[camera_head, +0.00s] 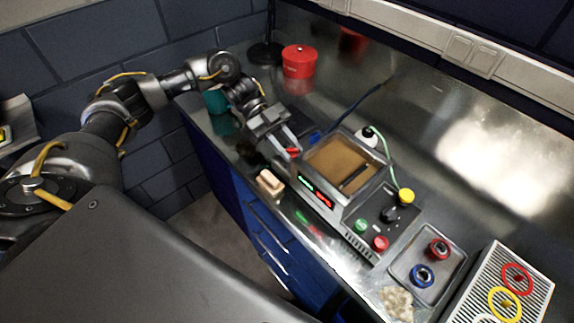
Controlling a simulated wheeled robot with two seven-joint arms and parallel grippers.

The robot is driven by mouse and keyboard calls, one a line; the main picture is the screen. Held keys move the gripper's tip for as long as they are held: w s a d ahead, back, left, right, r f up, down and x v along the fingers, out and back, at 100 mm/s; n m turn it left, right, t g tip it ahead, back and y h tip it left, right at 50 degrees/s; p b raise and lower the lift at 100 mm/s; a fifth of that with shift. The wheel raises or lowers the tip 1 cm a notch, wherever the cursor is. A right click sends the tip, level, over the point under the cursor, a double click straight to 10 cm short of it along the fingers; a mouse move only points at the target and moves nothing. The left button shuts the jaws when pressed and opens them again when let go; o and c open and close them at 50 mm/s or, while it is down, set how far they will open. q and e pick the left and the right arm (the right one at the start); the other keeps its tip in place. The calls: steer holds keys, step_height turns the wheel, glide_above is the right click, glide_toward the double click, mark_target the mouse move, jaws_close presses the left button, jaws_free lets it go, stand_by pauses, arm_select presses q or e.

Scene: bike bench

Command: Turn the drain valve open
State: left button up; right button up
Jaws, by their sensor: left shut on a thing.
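The bench machine (350,205) has an open tank of brown liquid and a front panel with lit green and red displays. The drain valve's small red handle (293,152) shows at the machine's left end. My left gripper (289,145) reaches in from the upper left and is shut on that red handle. The fingers partly hide the handle, and I cannot tell its exact angle. The valve body is hidden behind the gripper and the machine's side. My right gripper is not in view.
A pale block (270,183) lies near the bench's front edge, close to the gripper. A red canister (299,62) and a teal cup (215,101) stand farther back. A metal tray (405,275) and a ribbed rack (480,285) are at the right. The back right is clear.

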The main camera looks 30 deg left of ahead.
arm_select(q)
steer(key=m+g+b, duration=0.1)
steer(key=m+g+y+b, duration=0.1)
steer(key=b, duration=0.1)
steer(key=shift+w+d+f, duration=0.1)
steer(key=shift+w+f, duration=0.1)
steer(key=shift+r+m+g+y+b, duration=0.1)
steer(key=shift+m+g+y+b, duration=0.25)
steer(key=shift+g+b, duration=0.2)
steer(key=shift+w+d+r+m+g+y, duration=0.1)
steer(key=shift+m+g+y, duration=0.1)
steer(key=shift+m+g, duration=0.2)
steer(key=shift+w+r+m+g+y, duration=0.15)
steer(key=shift+m+g, duration=0.1)
steer(key=shift+m, duration=0.2)
steer(key=shift+s+m+g+y+p, duration=0.1)
steer(key=shift+m+g+y+p, duration=0.3)
steer(key=shift+m+g+y, duration=0.15)
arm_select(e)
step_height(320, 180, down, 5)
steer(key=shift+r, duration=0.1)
arm_select(q)
steer(key=shift+f+m+g+p, duration=0.15)
steer(key=shift+m+g+p, duration=0.2)
steer(key=shift+g, duration=0.1)
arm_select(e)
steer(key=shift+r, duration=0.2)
